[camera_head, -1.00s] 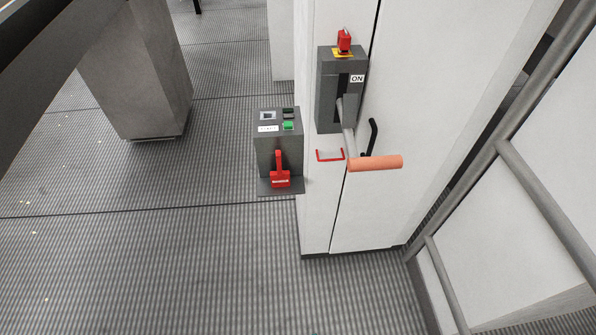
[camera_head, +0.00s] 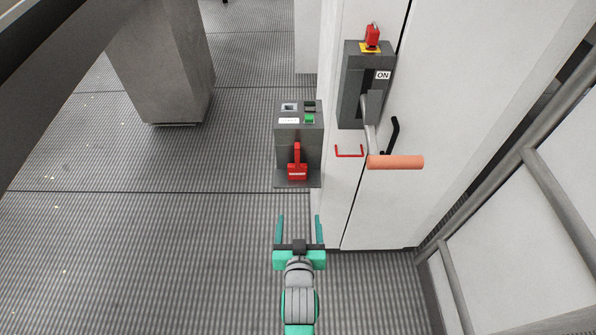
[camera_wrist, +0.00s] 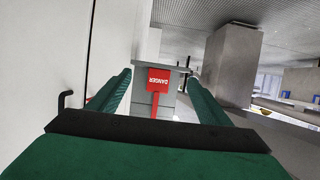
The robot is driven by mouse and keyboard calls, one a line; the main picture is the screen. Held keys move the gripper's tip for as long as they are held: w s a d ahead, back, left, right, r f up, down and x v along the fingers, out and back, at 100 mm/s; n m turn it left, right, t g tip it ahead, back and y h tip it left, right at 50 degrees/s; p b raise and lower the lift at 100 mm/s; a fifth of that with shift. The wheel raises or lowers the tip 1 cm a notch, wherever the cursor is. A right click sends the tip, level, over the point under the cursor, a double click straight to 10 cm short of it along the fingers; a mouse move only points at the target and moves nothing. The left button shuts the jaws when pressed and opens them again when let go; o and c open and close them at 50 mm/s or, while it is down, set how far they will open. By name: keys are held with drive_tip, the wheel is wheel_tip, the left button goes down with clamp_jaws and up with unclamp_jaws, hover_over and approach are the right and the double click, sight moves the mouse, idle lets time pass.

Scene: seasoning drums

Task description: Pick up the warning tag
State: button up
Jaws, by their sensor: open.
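The red warning tag (camera_head: 297,168) hangs on the front of a grey box, above a small ledge. It has a narrow upper stem and a wider lower part with a white label. In the wrist view the tag (camera_wrist: 159,80) appears upside down, reads DANGER and lies between my fingers. My gripper (camera_head: 299,218) is open and empty, below the tag in the head view and apart from it. In the wrist view its two green fingers (camera_wrist: 161,88) frame the tag.
The grey box (camera_head: 286,137) has a green button on top. To its right, a white cabinet (camera_head: 345,205) carries a grey switch box (camera_head: 352,90) marked ON, an orange-handled lever (camera_head: 396,162), a black handle (camera_head: 391,136) and a red bracket (camera_head: 349,155). A railing (camera_head: 490,190) stands right.

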approach(297, 172)
drive_tip(key=x, duration=0.5)
drive_tip(key=shift+w+d+r, duration=0.15)
drive_tip(key=shift+d+r, duration=0.1)
drive_tip(key=shift+r, duration=0.1)
drive_tip(key=shift+a+f+x, duration=0.1)
drive_tip(key=shift+f+x, duration=0.1)
drive_tip(key=shift+x, duration=1.15)
drive_tip(key=shift+a+f+x, duration=0.1)
drive_tip(key=shift+f+x, duration=0.15)
drive_tip(key=shift+x, duration=1.1)
drive_tip(key=c, duration=1.2)
